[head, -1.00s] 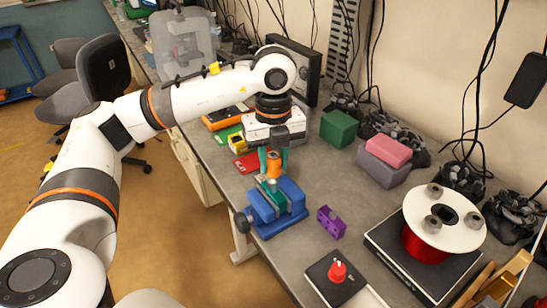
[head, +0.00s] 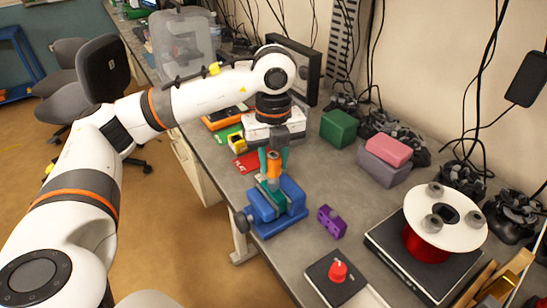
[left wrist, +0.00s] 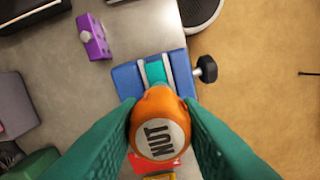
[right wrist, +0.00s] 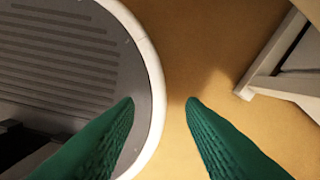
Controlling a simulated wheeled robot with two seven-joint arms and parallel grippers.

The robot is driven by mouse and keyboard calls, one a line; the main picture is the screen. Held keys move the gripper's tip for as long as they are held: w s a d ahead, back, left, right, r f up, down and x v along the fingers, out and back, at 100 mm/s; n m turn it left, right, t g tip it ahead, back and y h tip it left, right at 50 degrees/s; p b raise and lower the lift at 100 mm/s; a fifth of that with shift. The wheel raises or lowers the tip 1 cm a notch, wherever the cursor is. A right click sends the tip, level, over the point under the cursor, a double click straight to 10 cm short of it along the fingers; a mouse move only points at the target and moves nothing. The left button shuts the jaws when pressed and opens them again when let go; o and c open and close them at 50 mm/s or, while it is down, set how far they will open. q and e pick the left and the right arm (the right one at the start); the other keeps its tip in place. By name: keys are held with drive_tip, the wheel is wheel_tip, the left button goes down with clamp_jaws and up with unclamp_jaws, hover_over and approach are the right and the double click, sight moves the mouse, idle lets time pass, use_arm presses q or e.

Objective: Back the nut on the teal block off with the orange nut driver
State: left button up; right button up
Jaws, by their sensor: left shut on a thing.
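My left gripper (head: 273,163) is shut on the orange nut driver (head: 273,166), which stands upright above the blue vise (head: 279,215). In the left wrist view the nut driver (left wrist: 160,122) shows its round end marked NUT between the green fingers. The teal block (head: 271,192) is clamped in the vise; it also shows in the left wrist view (left wrist: 155,72). The driver's lower end is over the block; the nut is hidden, so I cannot tell whether they touch. My right gripper (right wrist: 160,101) is open and empty, over the floor beside my base.
A purple bracket (head: 331,222) lies right of the vise. A red-knobbed box (head: 338,272) and a spool on a dark stand (head: 421,262) are nearer on the right. Green (head: 339,129), pink and grey blocks stand behind. Bench is clear between vise and grey block.

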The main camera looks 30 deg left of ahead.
use_arm(q)
drive_tip(key=shift+f+b, duration=0.5)
drive_tip(key=shift+b, duration=0.05)
idle(0.9)
drive_tip(key=o, duration=1)
drive_tip(key=shift+c, duration=0.2)
